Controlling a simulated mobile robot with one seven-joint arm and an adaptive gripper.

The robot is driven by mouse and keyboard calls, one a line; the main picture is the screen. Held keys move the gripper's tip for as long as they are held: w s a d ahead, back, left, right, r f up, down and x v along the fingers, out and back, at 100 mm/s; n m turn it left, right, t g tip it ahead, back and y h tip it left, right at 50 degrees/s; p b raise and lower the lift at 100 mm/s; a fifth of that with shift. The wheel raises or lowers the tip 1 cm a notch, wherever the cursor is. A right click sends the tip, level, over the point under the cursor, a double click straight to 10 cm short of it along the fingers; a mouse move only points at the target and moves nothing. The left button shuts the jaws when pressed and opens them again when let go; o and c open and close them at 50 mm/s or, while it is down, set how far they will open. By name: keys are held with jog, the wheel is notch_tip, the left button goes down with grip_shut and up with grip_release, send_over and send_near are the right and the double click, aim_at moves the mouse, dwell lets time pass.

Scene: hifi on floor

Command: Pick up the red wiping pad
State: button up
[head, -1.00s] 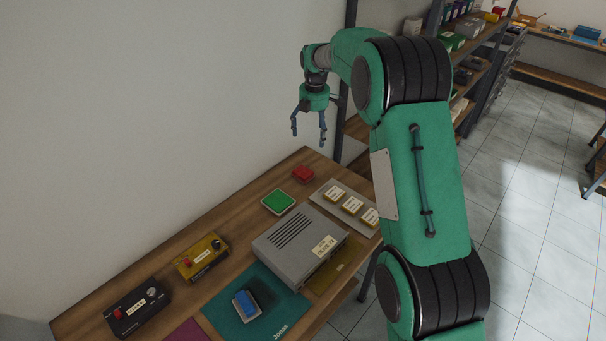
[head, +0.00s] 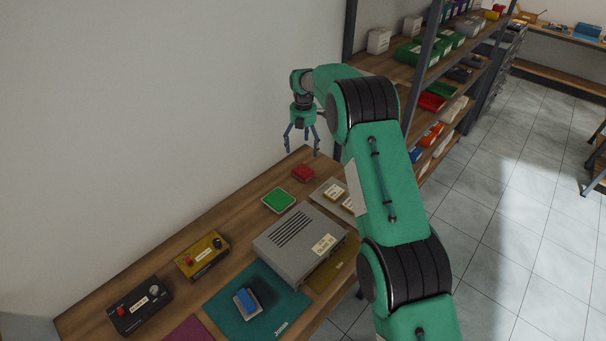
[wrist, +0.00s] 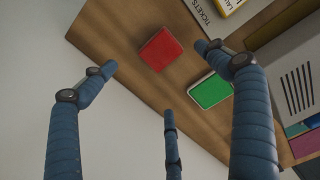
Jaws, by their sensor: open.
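The red wiping pad (head: 303,173) is a small red block lying on the wooden table near its far end. In the wrist view the red wiping pad (wrist: 161,49) lies flat on the wood, ahead of the fingers and between the left and right ones. My gripper (head: 301,150) is open and empty, above the far end of the table and above the pad in the head view. Its blue fingers (wrist: 160,85) are spread in the wrist view and do not touch the pad.
A green pad in a pale tray (head: 278,200) lies close to the red pad. A grey hi-fi unit (head: 298,243), yellow-labelled boxes on a grey tray (head: 334,190), a yellow box (head: 202,255) and a black box (head: 139,305) share the table (head: 178,238). A wall runs along its back edge.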

jog(key=shift+f, duration=0.1)
send_over(303, 170)
jog(key=shift+f, duration=4.15)
jog(key=shift+f, duration=0.1)
jog(key=shift+f+p, duration=0.35)
jog(key=shift+f, duration=2.15)
jog(key=shift+c, duration=0.5)
jog(key=c, duration=1.2)
